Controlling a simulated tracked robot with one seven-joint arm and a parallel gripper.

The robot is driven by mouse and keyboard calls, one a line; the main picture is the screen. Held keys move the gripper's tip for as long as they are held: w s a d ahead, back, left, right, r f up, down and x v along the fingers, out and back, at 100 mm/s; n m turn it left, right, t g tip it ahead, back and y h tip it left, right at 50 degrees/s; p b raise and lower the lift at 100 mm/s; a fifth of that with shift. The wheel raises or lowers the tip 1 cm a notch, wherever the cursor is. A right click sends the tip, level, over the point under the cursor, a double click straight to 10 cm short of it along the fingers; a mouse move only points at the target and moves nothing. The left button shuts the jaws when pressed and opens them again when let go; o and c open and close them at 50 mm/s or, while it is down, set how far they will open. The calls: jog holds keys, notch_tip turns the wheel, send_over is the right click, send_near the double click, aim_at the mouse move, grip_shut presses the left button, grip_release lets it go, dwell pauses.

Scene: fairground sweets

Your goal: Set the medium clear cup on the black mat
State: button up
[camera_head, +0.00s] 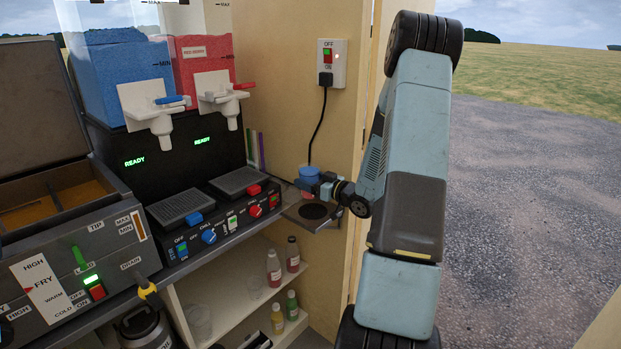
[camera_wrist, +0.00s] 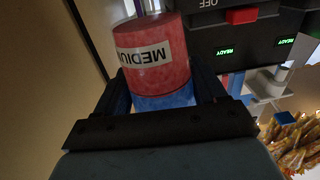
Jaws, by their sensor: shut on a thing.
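The medium cup (camera_wrist: 155,55) is filled with red and blue slush and carries a white label reading "MEDIU…" upside down in the wrist view. My gripper (camera_wrist: 165,92) is shut on it, a finger on each side. In the head view my gripper (camera_head: 318,184) is at the right end of the counter, and the cup's blue top (camera_head: 309,173) shows beside it. The round black mat (camera_head: 314,211) lies on a small grey ledge. The cup is over or just behind the mat; I cannot tell whether its base touches it.
The slush machine (camera_head: 130,160), with blue and red tanks and two drip trays, stands to the left. A fryer (camera_head: 70,260) is further left. A wall switch (camera_head: 331,62) with a cable hangs behind. Several bottles (camera_head: 274,268) stand on the shelves below.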

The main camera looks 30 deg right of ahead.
aim_at(313, 196)
jog(key=shift+s+d+f, duration=0.1)
jog(key=shift+d+f, duration=0.15)
jog(key=shift+f, duration=0.4)
jog(key=shift+d+f, duration=0.25)
jog(key=shift+f, duration=0.35)
jog(key=shift+d+f+h, duration=0.1)
jog(key=shift+f+h, duration=0.2)
jog(key=shift+f, duration=1.25)
jog(key=shift+f, duration=0.45)
jog(key=o, duration=1.4)
notch_tip(313, 196, up, 14)
jog(key=shift+f, duration=0.2)
